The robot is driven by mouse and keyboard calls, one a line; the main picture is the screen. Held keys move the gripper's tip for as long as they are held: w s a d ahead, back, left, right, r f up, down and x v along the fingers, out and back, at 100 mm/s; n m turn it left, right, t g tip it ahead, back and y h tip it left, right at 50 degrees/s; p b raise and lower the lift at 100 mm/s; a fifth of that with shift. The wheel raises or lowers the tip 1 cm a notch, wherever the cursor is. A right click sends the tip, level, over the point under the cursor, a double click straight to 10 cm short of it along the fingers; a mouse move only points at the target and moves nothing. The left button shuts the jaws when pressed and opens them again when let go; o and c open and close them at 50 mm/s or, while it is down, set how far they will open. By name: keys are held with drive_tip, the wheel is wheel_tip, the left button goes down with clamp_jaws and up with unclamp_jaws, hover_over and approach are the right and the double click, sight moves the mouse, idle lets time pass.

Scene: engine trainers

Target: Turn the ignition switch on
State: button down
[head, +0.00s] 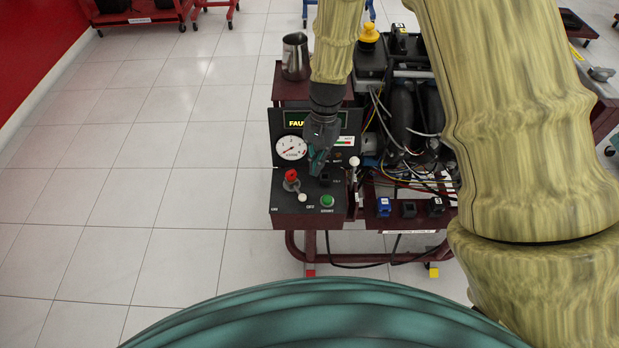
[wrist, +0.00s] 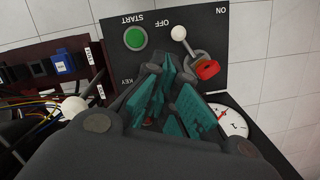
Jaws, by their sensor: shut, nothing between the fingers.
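The dark control panel (head: 285,210) carries a lever with a white knob (head: 303,197), which leans to the OFF label, apart from ON. It also shows in the wrist view (wrist: 179,33). A red padlock-like part (head: 291,175) sits beside the lever, also in the wrist view (wrist: 207,69). A green START button (head: 327,200) is to the right of the knob. My gripper (head: 317,168) is over the panel, behind the lever and button, with its teal fingers shut and empty; in the wrist view (wrist: 170,66) they point toward the lever area. The spot by the KEY label is partly hidden by the fingers.
A round gauge (head: 291,148) and a lit display stand behind the panel. Another white-knobbed lever (head: 355,161) rises right of my gripper. The engine (head: 405,110) with loose wires and small switches (head: 384,207) is further right. Tiled floor at left is clear.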

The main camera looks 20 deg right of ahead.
sight(308, 191)
drive_tip(key=shift+w+a+r, duration=0.15)
drive_tip(key=shift+w+r, duration=0.35)
drive_tip(key=shift+w, duration=0.05)
drive_tip(key=shift+w+a+r, duration=0.15)
drive_tip(key=shift+w+r, duration=0.3)
drive_tip(key=shift+w, duration=0.05)
drive_tip(key=shift+d, duration=0.1)
drive_tip(key=shift+f, duration=0.15)
drive_tip(key=shift+p+x, duration=0.3)
drive_tip(key=shift+x, duration=4.6)
